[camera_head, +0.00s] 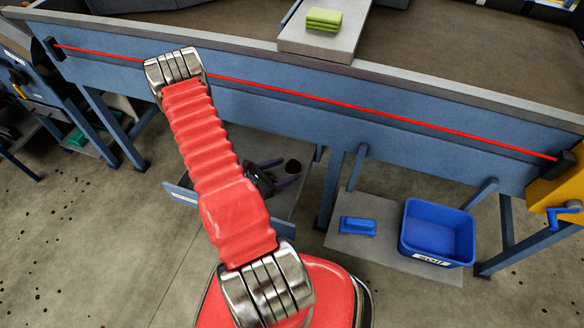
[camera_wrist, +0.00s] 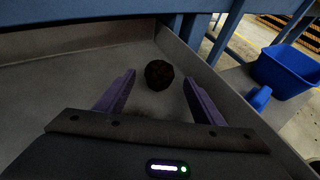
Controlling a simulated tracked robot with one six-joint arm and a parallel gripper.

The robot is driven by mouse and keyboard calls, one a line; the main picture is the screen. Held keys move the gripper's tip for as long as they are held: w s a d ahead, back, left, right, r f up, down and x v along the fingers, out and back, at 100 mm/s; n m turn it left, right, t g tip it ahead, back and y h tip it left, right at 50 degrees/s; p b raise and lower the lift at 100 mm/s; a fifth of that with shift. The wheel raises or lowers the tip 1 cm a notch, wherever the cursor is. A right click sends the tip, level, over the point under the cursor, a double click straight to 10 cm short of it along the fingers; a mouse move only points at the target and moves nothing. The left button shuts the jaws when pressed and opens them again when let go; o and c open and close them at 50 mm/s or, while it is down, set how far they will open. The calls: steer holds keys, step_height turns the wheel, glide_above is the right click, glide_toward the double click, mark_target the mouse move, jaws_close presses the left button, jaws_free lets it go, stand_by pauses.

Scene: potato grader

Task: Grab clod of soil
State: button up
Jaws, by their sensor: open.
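The clod of soil (camera_wrist: 159,74) is a dark, rough, roundish lump on the grey floor of a shallow tray (camera_wrist: 66,38). In the head view the clod (camera_head: 293,166) is a small dark spot below the blue machine frame. My gripper (camera_wrist: 160,78) is open, with a purple finger on either side of the clod's line. The clod lies at about the level of the fingertips, and no contact shows. In the head view my gripper (camera_head: 287,172) reaches down to the tray, partly hidden by my arm.
The blue machine beam (camera_head: 420,140) with a red cord (camera_head: 380,109) runs above the tray.

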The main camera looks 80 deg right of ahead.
steer(key=shift+x, duration=1.1)
steer(key=shift+c, duration=0.3)
steer(key=c, duration=1.1)
